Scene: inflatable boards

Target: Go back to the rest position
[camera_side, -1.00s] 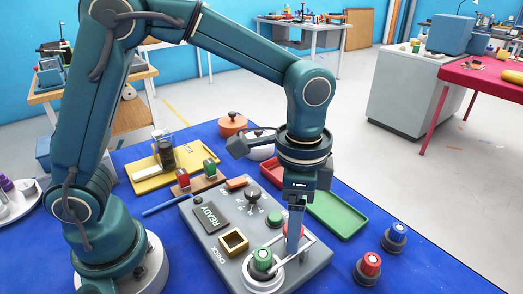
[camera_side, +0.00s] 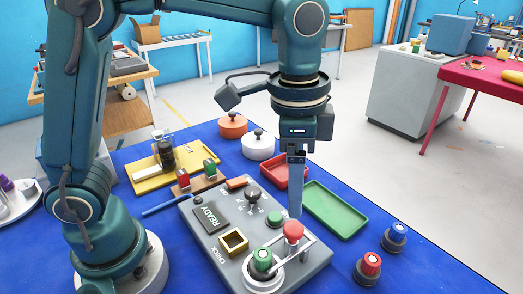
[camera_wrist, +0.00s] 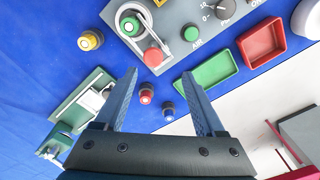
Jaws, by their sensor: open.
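The panel also bears a green-capped part (camera_side: 262,259) and a black dial (camera_side: 253,198). A green tray (camera_side: 336,209) and a red tray (camera_side: 291,181) lie behind it. Red-capped (camera_side: 371,264) and blue-capped (camera_side: 397,235) parts stand at right. Air above is clear.

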